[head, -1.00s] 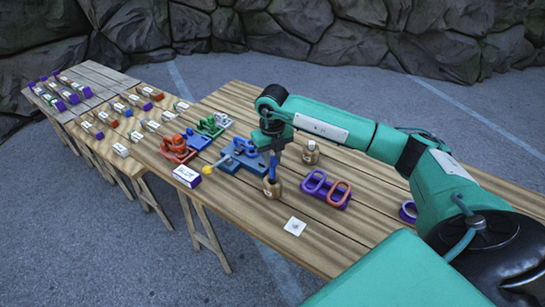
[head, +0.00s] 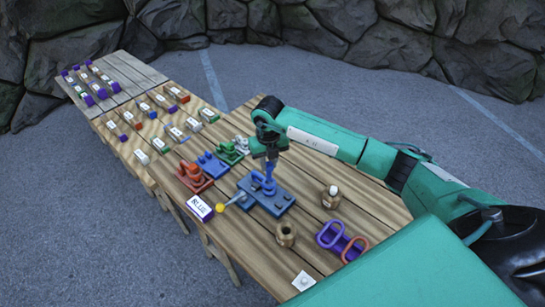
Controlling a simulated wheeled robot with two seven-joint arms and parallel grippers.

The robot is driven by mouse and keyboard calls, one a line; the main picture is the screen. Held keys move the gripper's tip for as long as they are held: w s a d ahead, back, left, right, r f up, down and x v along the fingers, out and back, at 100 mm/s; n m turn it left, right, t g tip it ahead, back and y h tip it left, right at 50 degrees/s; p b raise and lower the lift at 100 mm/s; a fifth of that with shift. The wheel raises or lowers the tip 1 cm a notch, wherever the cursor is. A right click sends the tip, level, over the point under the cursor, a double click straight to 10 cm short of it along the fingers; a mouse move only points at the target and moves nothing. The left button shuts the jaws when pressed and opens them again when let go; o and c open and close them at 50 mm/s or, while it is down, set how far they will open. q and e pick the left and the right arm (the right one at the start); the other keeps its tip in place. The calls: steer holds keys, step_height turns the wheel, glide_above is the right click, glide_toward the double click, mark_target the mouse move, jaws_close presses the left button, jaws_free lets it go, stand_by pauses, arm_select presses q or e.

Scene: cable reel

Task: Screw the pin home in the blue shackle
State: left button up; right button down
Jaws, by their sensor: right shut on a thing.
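The blue fixture block (head: 282,200) stands on the wooden table, with the blue shackle (head: 258,184) upright on it. My right gripper (head: 269,164) is above the fixture, shut on the upper end of a blue pin (head: 270,172) that points down at the shackle. The pin overlaps the shackle in this view, so I cannot tell how far it is in its hole. My left gripper is not in view.
A brown wooden pot (head: 286,234) with a dark opening and a second pot with a white top (head: 332,196) stand to the right.

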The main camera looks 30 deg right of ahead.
mark_target(269, 173)
steer(key=shift+w+d, duration=0.1)
steer(key=shift+w, duration=0.05)
steer(key=shift+f, duration=0.15)
steer(key=shift+f+b, duration=0.3)
steer(key=shift+f, duration=0.45)
steer(key=shift+f+b, duration=0.4)
steer(key=shift+f, duration=0.05)
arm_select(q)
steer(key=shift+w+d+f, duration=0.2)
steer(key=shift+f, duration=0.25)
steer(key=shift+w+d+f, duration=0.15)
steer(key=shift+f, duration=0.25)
arm_select(e)
steer(key=shift+f, duration=0.55)
